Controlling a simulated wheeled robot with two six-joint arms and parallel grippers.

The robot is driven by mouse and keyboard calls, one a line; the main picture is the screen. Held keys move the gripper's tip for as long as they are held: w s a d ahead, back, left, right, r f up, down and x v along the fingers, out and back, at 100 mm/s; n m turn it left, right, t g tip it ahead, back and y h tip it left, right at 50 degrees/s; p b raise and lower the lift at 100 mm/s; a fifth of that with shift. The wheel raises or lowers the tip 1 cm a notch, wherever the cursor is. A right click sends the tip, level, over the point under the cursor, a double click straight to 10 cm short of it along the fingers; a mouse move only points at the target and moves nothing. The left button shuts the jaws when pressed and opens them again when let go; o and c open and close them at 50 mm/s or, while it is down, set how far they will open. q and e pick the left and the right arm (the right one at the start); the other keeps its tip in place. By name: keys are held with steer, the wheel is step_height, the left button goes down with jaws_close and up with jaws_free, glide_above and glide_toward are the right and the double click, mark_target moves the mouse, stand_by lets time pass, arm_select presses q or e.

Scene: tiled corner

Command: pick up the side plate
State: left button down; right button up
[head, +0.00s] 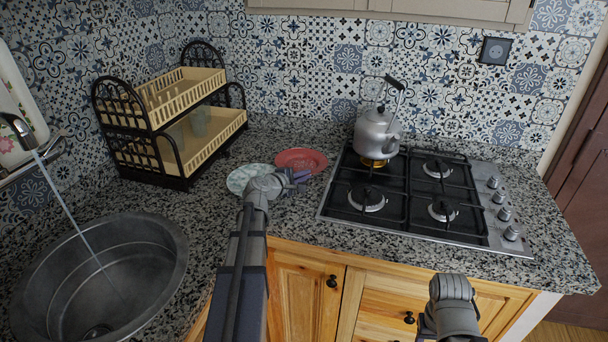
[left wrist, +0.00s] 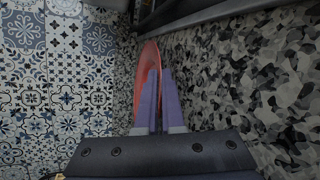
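A red plate (head: 302,159) lies on the granite counter left of the hob. A pale green patterned plate (head: 240,178) lies just left of it, partly covered by my left wrist. The pictures do not settle which one is called the side plate. My left gripper (head: 299,178) is at the near edge of the red plate. In the left wrist view its two purple fingers (left wrist: 159,103) are close together with the rim of the red plate (left wrist: 150,63) between them. The right arm shows at the lower right of the head view, but its fingers do not show.
A black and cream dish rack (head: 172,122) stands at the back left. A round sink (head: 100,275) with running water is at the front left. A gas hob (head: 415,196) with a steel kettle (head: 377,132) is to the right. Counter between rack and plates is clear.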

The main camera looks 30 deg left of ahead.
step_height(320, 180, up, 9)
steer(key=p, duration=0.8)
steer(key=shift+p, duration=0.3)
